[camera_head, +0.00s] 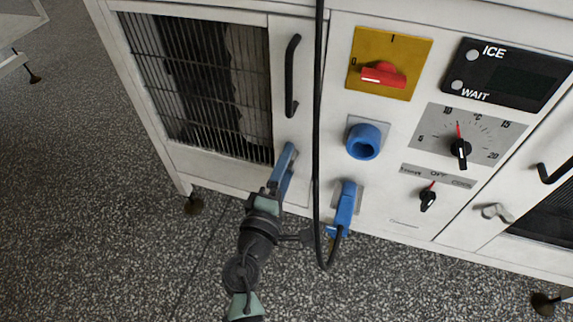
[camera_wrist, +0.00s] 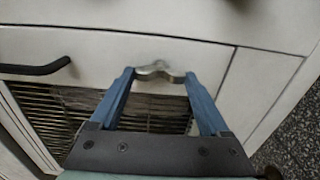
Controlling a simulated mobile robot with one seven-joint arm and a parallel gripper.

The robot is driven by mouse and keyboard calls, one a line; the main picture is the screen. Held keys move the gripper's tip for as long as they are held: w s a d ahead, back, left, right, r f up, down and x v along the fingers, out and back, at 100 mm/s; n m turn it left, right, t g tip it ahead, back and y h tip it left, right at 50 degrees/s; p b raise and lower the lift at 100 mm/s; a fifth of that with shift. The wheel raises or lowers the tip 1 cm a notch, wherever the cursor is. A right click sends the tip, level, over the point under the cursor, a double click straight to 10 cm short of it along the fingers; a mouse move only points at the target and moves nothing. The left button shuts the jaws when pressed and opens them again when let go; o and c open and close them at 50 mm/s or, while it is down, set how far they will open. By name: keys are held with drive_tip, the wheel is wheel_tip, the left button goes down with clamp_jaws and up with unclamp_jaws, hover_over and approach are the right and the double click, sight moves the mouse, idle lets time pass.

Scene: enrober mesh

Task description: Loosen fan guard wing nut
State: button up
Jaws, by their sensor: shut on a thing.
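My gripper (camera_head: 286,160) reaches to the lower right corner of the left grilled guard door (camera_head: 215,165) on the white machine. In the wrist view my gripper (camera_wrist: 160,74) has its two blue fingers on either side of a metal wing nut (camera_wrist: 156,70), with the tips at the ends of its wings. The fingers are shut on this wing nut. The nut sits on the door's pale frame, its wings lying roughly across the picture. In the head view this nut is hidden behind my fingers.
A black door handle (camera_head: 292,76) stands above my gripper. A black cable (camera_head: 319,120) hangs close to its right, by a blue plug (camera_head: 345,208) and a blue socket (camera_head: 364,141). Another wing nut (camera_head: 496,211) is on the right door. Speckled floor (camera_head: 110,240) is open at left.

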drive_tip(key=o, duration=1.2)
drive_tip(key=shift+s, duration=0.1)
drive_tip(key=p+v, duration=0.2)
drive_tip(key=v, duration=1)
drive_tip(key=shift+s+a+p, duration=0.15)
drive_tip(key=shift+s+p, duration=0.25)
